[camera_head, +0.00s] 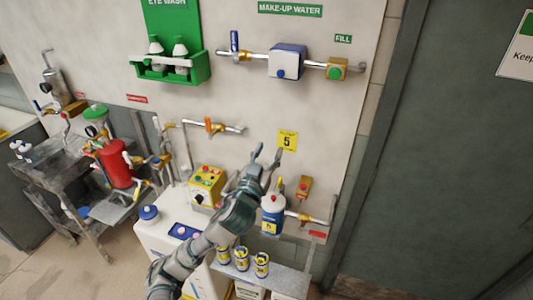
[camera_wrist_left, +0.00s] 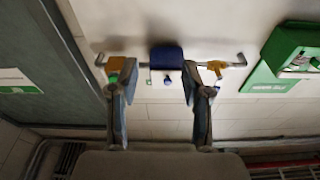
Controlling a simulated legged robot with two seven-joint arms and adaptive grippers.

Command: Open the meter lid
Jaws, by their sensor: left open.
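In the left wrist view the meter (camera_wrist_left: 166,56) shows mostly dark blue, beyond and between my fingers. Its lid looks shut. My left gripper (camera_head: 268,158) is open and empty, below the meter in the head view and apart from it. Its two fingers also show spread in the left wrist view (camera_wrist_left: 154,88). My right gripper is not in view.
A blue-handled valve (camera_head: 234,42) and a yellow fill valve (camera_head: 336,68) flank the meter. A green eye wash shelf (camera_head: 172,70) hangs to its left. The wall between gripper and meter is clear.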

